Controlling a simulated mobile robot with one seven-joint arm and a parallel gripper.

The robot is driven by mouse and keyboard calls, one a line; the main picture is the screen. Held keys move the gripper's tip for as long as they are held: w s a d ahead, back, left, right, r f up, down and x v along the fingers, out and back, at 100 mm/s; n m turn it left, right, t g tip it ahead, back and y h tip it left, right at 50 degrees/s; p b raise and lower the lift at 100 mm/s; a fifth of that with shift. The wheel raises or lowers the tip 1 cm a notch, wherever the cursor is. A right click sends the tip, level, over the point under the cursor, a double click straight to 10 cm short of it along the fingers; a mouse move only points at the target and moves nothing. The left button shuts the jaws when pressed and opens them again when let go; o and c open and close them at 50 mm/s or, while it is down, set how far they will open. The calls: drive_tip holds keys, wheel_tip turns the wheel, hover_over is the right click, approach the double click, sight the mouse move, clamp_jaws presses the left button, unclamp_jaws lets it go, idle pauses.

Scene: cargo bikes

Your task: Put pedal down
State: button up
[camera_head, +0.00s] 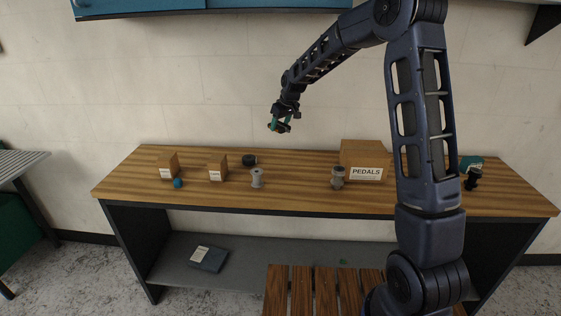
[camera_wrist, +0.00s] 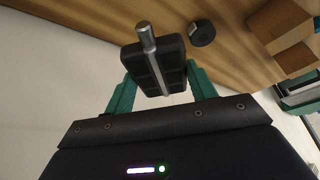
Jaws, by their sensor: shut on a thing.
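My gripper (camera_head: 280,124) is raised above the workbench, left of the box labelled PEDALS. In the wrist view its green fingers (camera_wrist: 160,92) are shut on a black pedal (camera_wrist: 155,66) with a silver axle sticking out. The pedal is small and dark in the head view, held in the air clear of the bench. The wooden workbench (camera_head: 300,199) stands below it against the wall. The cardboard box labelled PEDALS (camera_head: 366,160) stands on the bench's right half.
On the bench are two small cardboard boxes (camera_head: 217,167) (camera_head: 168,165), a blue item (camera_head: 178,183), a black round item (camera_head: 249,160), a grey spool (camera_head: 257,178), another spool-like item (camera_head: 337,178) and a dark item (camera_head: 472,179).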

sight(278, 162)
wheel_tip(278, 162, down, 17)
drive_tip(key=shift+r, duration=0.1)
idle(0.5)
drive_tip(key=o, duration=1.1)
drive_tip(key=shift+c, duration=0.2)
